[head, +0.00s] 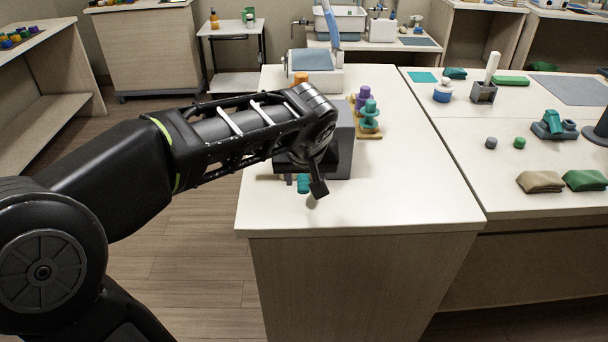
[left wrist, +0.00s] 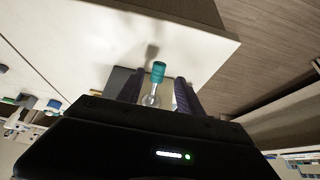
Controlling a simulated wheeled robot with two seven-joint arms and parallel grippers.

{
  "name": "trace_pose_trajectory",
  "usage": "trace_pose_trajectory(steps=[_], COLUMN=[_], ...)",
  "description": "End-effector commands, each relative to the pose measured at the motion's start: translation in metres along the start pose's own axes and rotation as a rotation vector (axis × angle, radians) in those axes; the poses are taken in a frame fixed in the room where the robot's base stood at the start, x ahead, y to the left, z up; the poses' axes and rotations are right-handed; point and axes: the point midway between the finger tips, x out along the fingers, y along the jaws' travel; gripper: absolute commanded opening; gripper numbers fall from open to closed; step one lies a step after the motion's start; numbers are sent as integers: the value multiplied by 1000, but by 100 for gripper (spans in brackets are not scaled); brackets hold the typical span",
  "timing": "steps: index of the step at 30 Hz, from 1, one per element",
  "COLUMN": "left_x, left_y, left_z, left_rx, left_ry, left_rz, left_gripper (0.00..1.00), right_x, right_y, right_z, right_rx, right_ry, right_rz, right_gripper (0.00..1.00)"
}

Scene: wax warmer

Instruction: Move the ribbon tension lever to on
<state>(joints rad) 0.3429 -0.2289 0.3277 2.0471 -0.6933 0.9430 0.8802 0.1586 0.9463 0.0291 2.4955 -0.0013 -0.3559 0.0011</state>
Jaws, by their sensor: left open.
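The ribbon tension lever shows as a teal knob (head: 303,184) at the front of a dark grey box-shaped device (head: 343,145) on the white table. In the left wrist view its teal knob (left wrist: 158,71) sits on a pale, shiny stem. My left gripper (head: 306,182) is low in front of the device, fingers pointing down. In the left wrist view the gripper (left wrist: 158,95) is open, with one dark finger on each side of the lever and visible gaps to both. My forearm and wrist hide much of the device. My right gripper is not in view.
Teal and purple spools (head: 369,115) stand on a wooden base just behind the device. A white machine with a blue panel (head: 318,70) is at the table's far end. The front and right of the white table (head: 400,195) are clear.

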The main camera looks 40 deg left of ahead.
Motion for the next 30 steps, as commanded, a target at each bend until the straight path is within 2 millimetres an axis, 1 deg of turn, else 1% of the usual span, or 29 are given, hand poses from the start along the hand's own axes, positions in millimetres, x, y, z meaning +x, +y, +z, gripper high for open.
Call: trace_pose_trajectory(steps=[8, 30], left_x=[16, 74], left_y=[0, 0], left_z=[1, 1], left_rx=[-1, -1], left_ry=[-3, -2], left_rz=[-1, 0], left_gripper=[44, 44], right_x=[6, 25], right_y=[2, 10], right_z=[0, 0], right_rx=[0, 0], right_ry=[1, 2], right_rz=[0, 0], right_gripper=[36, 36])
